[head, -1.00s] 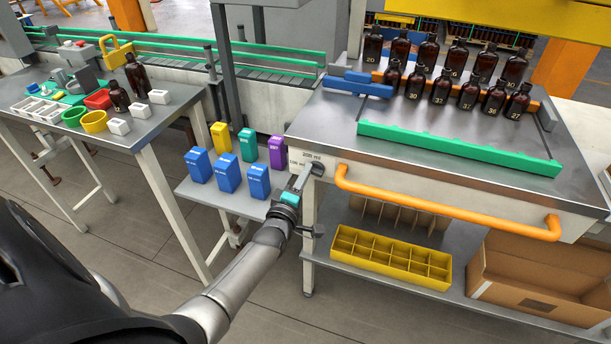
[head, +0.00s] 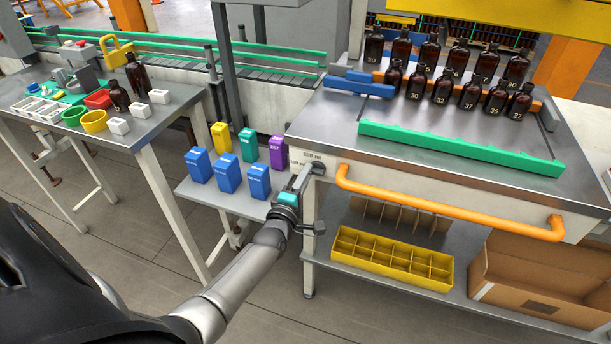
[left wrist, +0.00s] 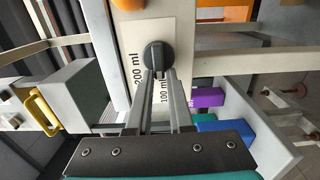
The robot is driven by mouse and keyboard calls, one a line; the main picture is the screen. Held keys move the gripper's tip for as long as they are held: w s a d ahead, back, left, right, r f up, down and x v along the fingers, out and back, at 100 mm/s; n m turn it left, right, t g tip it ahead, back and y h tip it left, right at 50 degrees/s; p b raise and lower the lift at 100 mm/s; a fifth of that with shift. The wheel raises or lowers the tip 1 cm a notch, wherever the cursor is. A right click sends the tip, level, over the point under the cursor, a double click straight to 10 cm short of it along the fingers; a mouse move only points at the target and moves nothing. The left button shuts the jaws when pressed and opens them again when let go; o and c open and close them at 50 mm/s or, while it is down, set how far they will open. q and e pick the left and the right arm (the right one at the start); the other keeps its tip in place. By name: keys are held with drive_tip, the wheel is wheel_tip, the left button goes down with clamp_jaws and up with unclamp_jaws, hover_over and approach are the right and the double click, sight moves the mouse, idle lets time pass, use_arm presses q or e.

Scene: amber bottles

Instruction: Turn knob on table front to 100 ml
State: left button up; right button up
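The dark round knob (left wrist: 158,54) is on the pale front panel of the bottle table, at its left corner in the head view (head: 319,168). In the left wrist view a "200 ml" mark (left wrist: 138,69) is left of it and a "100 ml" mark (left wrist: 164,92) below it. The knob's ridge runs roughly up and down there, its lower end toward 100 ml. My left gripper (head: 303,178) is at the knob; its narrowly spaced fingertips (left wrist: 161,74) lie either side of the ridge and appear shut on it. Contact is partly hidden. My right gripper is not in view.
An orange handle bar (head: 445,206) runs along the table front, right of the knob. Blue, yellow, green and purple boxes (head: 228,172) stand on a low shelf to the left. Below are a yellow crate (head: 390,270) and a cardboard box (head: 540,300). Amber bottles (head: 440,88) stand on top.

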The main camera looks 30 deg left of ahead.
use_arm(q)
drive_tip(key=o, duration=0.4)
drive_tip(key=p+v, duration=0.2)
drive_tip(key=v, duration=1.3)
drive_tip(key=shift+s, duration=0.15)
drive_tip(key=s+d+f+m+g+h+b, duration=0.1)
drive_tip(key=s+d+f+m+g+h, duration=0.2)
drive_tip(key=f, duration=0.6)
drive_tip(key=s+d+f+m+g+b, duration=0.1)
drive_tip(key=s+d+f+m+g, duration=0.2)
drive_tip(key=s+f+m, duration=0.5)
drive_tip(key=s+d+f+m+g+h+b, duration=0.1)
drive_tip(key=s+d+f+m+g+h, duration=0.15)
drive_tip(key=f, duration=0.85)
drive_tip(key=s+f+m+g, duration=0.2)
drive_tip(key=s+f+m, duration=0.1)
drive_tip(key=s, duration=0.3)
drive_tip(key=s+d+f+m+g+b, duration=0.1)
drive_tip(key=s+f+m+g, duration=0.2)
drive_tip(key=s+f, duration=0.2)
drive_tip(key=s+d+f+m+g+y, duration=0.1)
drive_tip(key=s+f+m+g, duration=0.2)
drive_tip(key=s, duration=0.5)
drive_tip(key=shift+s+d+f+m, duration=0.15)
drive_tip(key=shift+f+m, duration=0.35)
drive_tip(key=shift+m, duration=0.05)
